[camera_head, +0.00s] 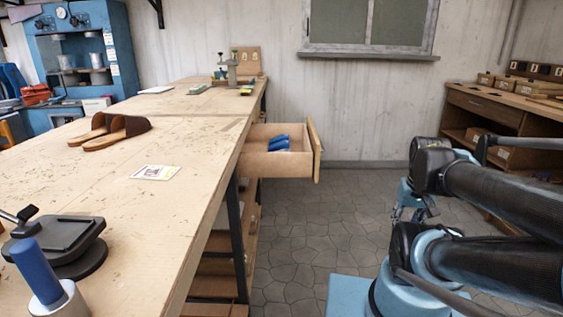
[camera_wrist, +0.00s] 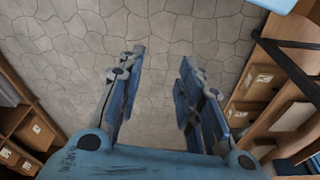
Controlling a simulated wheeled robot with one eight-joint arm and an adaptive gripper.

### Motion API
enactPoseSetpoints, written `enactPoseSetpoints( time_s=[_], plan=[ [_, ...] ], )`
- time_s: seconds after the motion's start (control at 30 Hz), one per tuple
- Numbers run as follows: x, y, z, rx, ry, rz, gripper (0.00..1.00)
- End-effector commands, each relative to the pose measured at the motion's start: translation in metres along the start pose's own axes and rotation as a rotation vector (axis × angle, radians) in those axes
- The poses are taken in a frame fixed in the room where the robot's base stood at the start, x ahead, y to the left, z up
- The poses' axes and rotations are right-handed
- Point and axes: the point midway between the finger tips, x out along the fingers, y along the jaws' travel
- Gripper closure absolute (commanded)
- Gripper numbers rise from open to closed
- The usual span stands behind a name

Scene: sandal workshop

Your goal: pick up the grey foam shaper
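I cannot make out a grey foam shaper for sure in either view. The open drawer (camera_head: 318,150) on the bench's right side holds blue objects (camera_head: 279,143); whether anything grey lies behind its walls is hidden. My gripper (camera_wrist: 162,58) is open and empty in the wrist view, over the stone floor. It also shows in the head view (camera_head: 412,214), hanging over the floor to the right of the bench, apart from the drawer.
The long workbench (camera_head: 200,150) carries brown sandals (camera_head: 110,130), a card (camera_head: 155,172), a dark stand (camera_head: 62,245) and a blue-handled tool (camera_head: 38,272). A press-like tool (camera_head: 232,70) stands at its far end. Shelving (camera_head: 500,110) is at right. The floor (camera_head: 320,225) between is clear.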

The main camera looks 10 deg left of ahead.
Motion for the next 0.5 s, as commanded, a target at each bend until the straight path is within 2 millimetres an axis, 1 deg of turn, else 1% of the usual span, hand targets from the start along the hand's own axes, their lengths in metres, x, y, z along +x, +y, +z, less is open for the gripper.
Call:
enactPoseSetpoints(
  time_s=[0.33,0.37,0.4,0.43,0.5],
  plan=[
    [0.0002,0.0,0.0002,0.0,0.0,0.0,0.67],
    [0.0002,0.0,0.0002,0.0,0.0,0.0,0.64],
    [0.0,-0.0001,0.0001,0.001,0.0,0.0,0.55],
    [-0.0037,-0.0004,0.0034,0.002,0.006,-0.001,0.5],
    [-0.0096,-0.0024,0.0042,0.015,0.011,-0.006,0.5]
  ],
)
